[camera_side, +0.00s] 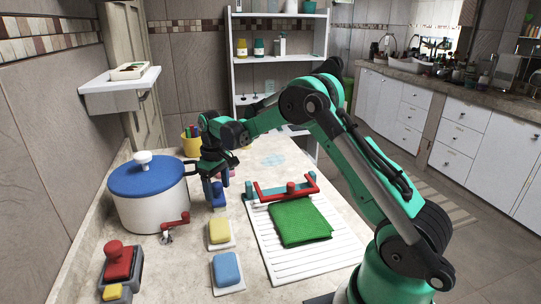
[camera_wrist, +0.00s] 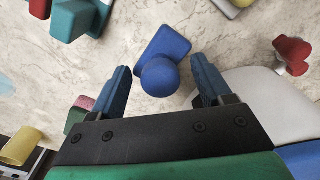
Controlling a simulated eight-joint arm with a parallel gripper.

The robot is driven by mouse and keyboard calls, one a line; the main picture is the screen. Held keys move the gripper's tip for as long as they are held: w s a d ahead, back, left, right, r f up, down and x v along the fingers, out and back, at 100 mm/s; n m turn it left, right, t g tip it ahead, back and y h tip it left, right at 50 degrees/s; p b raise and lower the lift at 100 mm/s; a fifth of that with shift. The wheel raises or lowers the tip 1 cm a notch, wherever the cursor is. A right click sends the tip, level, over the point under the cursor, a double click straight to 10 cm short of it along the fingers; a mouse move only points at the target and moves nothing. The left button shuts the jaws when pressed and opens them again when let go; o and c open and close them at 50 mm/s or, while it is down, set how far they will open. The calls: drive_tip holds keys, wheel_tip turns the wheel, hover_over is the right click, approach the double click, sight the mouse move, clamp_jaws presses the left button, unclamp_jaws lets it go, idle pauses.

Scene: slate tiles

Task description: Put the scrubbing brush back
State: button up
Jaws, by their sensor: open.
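A blue scrubbing brush (camera_side: 218,204) with a round knob stands on the pale counter, right of the lidded pot. In the wrist view the brush (camera_wrist: 176,43) shows its flat blue base and ball-shaped knob, with the knob between and slightly below the fingertips. My gripper (camera_side: 214,184) points down over it; in the wrist view my gripper (camera_wrist: 160,66) is open, one blue finger on each side of the knob, with a visible gap on both sides. A second, red knobbed piece (camera_side: 118,262) sits in a dark grey tray (camera_side: 135,283) at the front left.
The white pot (camera_side: 150,209) stands close left, with a red-handled item (camera_side: 175,226) before it. Yellow (camera_side: 219,231) and blue (camera_side: 227,269) sponges lie on white dishes in front. A green cloth (camera_side: 300,222) lies on the ribbed board (camera_side: 290,266) right, below a red-and-teal rack (camera_side: 285,189).

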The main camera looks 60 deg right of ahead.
sight(217, 184)
wheel_tip(217, 184, up, 12)
drive_tip(key=f, duration=0.1)
drive_tip(key=s+a+r+t, duration=0.3)
drive_tip(key=s+a+r, duration=0.1)
drive_tip(key=s+a, duration=0.25)
drive_tip(key=s+a+f+t, duration=0.4)
drive_tip(key=s+a, duration=0.3)
drive_tip(key=s, duration=0.1)
drive_tip(key=shift+s+f, duration=0.25)
drive_tip(key=shift+s, duration=0.05)
